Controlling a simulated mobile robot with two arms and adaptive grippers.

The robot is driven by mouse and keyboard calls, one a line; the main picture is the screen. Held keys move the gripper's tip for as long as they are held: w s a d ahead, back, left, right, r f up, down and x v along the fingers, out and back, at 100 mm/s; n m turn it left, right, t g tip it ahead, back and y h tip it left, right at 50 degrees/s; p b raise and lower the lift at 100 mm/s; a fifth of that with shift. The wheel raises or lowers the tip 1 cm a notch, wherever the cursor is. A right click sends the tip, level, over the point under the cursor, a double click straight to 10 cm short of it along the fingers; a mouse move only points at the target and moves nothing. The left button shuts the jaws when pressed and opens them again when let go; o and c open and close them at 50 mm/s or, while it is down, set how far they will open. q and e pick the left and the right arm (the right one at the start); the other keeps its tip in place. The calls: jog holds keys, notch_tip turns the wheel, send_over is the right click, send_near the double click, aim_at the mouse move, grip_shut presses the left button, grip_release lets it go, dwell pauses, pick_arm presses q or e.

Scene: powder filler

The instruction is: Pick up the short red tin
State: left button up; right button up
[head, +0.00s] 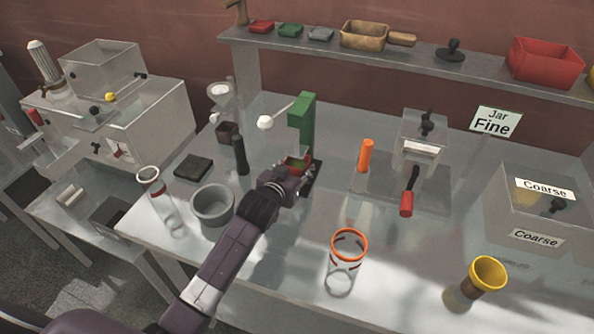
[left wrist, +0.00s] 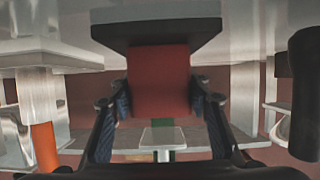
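The short red tin (head: 298,158) stands on a dark base at the foot of a green upright stand (head: 303,120). Its top shows something green inside or just above it. In the left wrist view, which looks upside down, the red tin (left wrist: 160,85) sits against the dark base plate (left wrist: 157,27). My left gripper (head: 290,174) is at the near side of the tin. In the wrist view its fingers (left wrist: 160,100) lie on both sides of the tin, very close to it; whether they press on it is unclear. My right gripper is out of view.
A grey bowl (head: 212,207) and a clear jar (head: 158,198) stand left of my arm. An orange-rimmed jar (head: 347,262) and a yellow cup (head: 484,276) stand at the front right. An orange-handled device (head: 366,156) is right of the tin. A shelf (head: 400,66) runs behind.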

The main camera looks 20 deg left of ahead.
pick_arm(q)
jog(key=c, duration=0.5)
jog(key=shift+r, duration=0.1)
jog(key=shift+c, duration=0.6)
